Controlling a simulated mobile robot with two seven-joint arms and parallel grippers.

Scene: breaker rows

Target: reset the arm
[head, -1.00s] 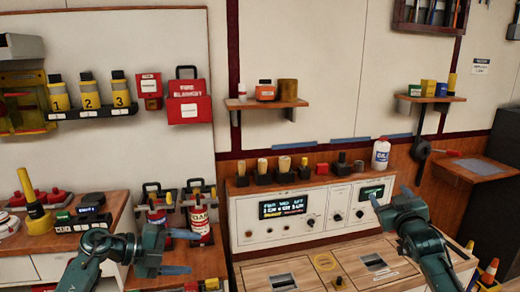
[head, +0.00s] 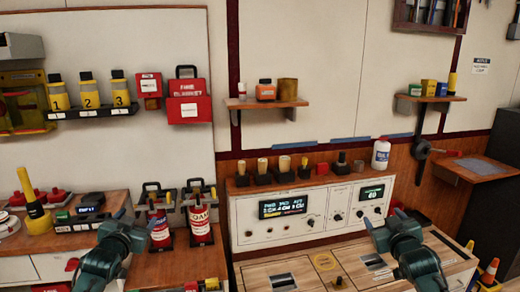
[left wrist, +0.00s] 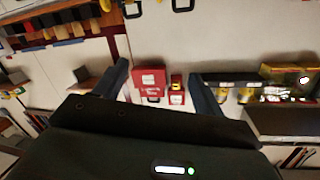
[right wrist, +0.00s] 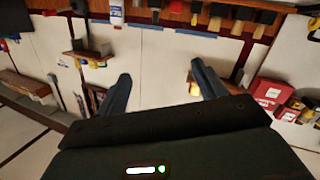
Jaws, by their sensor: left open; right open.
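My left gripper (head: 136,219) is at the lower left in the head view, above the left wooden counter, with its fingers pointing up and away. In the left wrist view its two fingers (left wrist: 160,80) are spread apart with nothing between them at close range. My right gripper (head: 384,218) is in front of the right end of the white control console. In the right wrist view its fingers (right wrist: 162,80) are also apart and empty. Neither gripper visibly touches anything, though the exact gap to the counter and console cannot be told.
The console (head: 335,205) has lit displays and several knobs. Red canisters (head: 201,225) stand beside my left gripper. A yellow cone-like tool (head: 35,210) stands at far left. Wall shelves (head: 268,104) hold small items. A blue-and-white bottle (head: 381,153) stands on the console ledge.

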